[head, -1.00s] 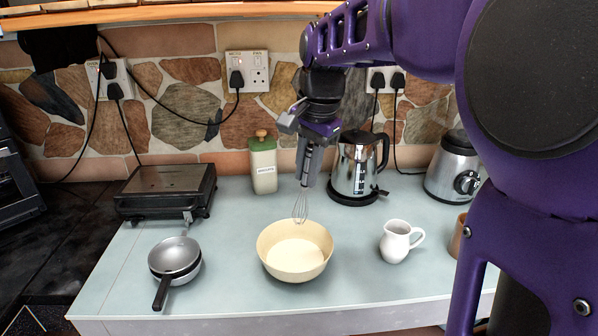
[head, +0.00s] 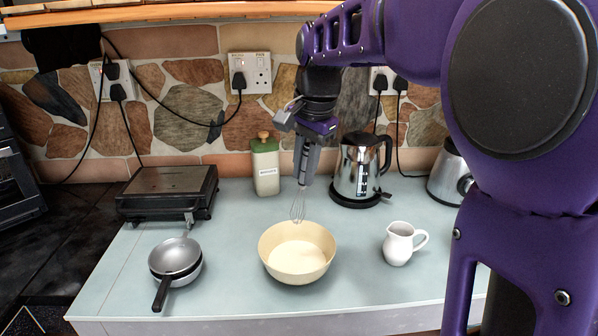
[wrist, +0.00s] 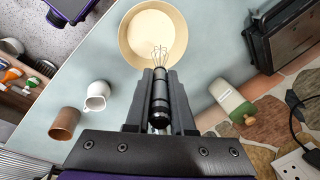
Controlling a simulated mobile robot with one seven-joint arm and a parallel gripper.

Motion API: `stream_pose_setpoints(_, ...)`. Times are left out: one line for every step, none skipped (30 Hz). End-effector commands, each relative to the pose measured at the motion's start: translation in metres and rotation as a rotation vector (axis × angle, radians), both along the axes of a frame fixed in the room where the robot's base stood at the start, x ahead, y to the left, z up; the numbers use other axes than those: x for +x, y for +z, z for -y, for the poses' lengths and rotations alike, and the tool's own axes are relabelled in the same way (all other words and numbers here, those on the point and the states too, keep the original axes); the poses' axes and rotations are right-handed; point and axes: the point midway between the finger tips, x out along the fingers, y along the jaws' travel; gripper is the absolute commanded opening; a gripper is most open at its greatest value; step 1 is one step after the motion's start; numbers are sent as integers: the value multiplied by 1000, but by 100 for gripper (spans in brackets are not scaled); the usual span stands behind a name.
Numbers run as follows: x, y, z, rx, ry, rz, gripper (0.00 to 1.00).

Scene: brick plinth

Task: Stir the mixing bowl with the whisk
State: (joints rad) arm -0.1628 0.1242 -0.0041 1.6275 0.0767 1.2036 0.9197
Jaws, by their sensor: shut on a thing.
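The cream mixing bowl (head: 297,272) stands near the front middle of the counter with a pale filling; it also shows at the top of the wrist view (wrist: 128,45). My gripper (head: 304,178) is shut on the whisk (head: 298,207), holding it by its dark handle with the wires pointing down. In the head view the whisk's wire end is over the back rim of the bowl. In the wrist view the whisk (wrist: 160,56) overlaps the bowl's edge. I cannot tell whether the wires reach below the rim.
A white jug (head: 398,244) stands right of the bowl, and stacked pans (head: 175,258) stand left. Behind are a grill (head: 168,190), a green canister (head: 266,168), a kettle (head: 357,170) and a blender (head: 448,172). A brown cup (wrist: 65,122) shows in the wrist view.

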Motion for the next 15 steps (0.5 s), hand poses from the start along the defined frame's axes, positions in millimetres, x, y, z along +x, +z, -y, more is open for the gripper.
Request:
stream_pose_setpoints(-1,-5,1,0,0,0,0)
stream_pose_setpoints(-1,-7,1,0,0,0,0)
stream_pose_setpoints(-2,-9,1,0,0,0,0)
stream_pose_setpoints(-2,-11,2,1,0,1,0)
stream_pose_setpoints(-3,-13,2,1,0,1,0)
stream_pose_setpoints(-4,-16,2,0,-1,1,0)
stream_pose_setpoints(-4,-18,3,0,-1,1,0)
stream_pose_setpoints(-5,-21,3,0,-1,1,0)
stream_pose_setpoints(-6,-24,4,0,-1,1,0)
stream_pose_setpoints(-6,-26,4,1,-1,1,0)
stream_pose_setpoints(-7,-28,4,1,0,1,0)
stream_pose_setpoints(-8,-31,5,0,0,0,0)
stream_pose_setpoints(-9,-33,5,0,0,0,0)
stream_pose_setpoints(-9,-36,6,0,-1,0,0)
stream_pose_setpoints(-10,-39,6,0,0,0,0)
